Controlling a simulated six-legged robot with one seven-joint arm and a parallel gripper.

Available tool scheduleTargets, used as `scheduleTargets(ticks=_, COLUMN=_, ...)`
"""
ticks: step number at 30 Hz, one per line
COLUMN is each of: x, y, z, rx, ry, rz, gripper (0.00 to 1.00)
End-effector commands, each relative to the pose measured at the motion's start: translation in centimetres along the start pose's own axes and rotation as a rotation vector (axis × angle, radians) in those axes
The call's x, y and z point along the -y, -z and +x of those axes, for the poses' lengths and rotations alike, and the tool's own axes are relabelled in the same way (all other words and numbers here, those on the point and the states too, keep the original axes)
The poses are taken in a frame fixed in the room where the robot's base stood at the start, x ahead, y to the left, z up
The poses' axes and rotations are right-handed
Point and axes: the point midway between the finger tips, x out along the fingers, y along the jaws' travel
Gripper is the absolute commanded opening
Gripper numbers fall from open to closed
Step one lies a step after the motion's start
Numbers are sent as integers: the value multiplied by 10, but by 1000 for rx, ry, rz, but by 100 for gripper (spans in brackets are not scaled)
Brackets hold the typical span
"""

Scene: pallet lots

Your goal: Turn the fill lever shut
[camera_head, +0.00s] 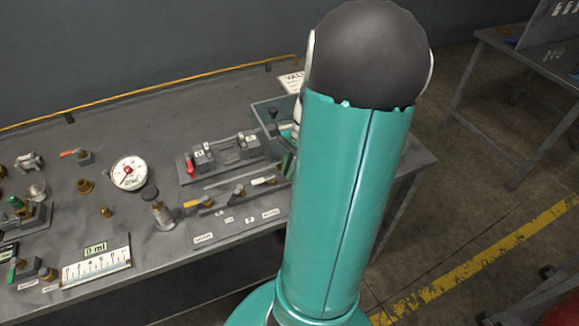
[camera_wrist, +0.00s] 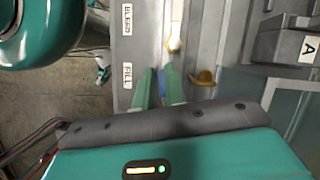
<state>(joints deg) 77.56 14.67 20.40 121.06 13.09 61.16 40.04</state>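In the wrist view, my gripper (camera_wrist: 160,82) has two teal fingers on either side of a narrow blue piece (camera_wrist: 162,84), beside the FILL label (camera_wrist: 127,76). The blue piece looks like the fill lever's handle, mostly covered by the fingers. Whether the fingers press on it or stand slightly apart cannot be told. A brass fitting (camera_wrist: 204,77) is just right of the fingers. In the head view, my arm hides the gripper and that end of the lever row.
A block marked A (camera_wrist: 285,47) is right of my gripper.

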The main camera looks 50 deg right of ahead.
Motion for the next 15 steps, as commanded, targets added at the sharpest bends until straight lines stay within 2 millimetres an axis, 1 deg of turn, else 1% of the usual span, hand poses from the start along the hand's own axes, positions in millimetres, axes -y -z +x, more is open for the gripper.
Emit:
scheduleTargets(ticks=7, x=2, y=0, z=0, rx=-1, ry=14, rz=32, gripper=0)
scheduleTargets(ticks=15, x=10, y=0, z=0, rx=-1, ry=81, rz=194, gripper=0)
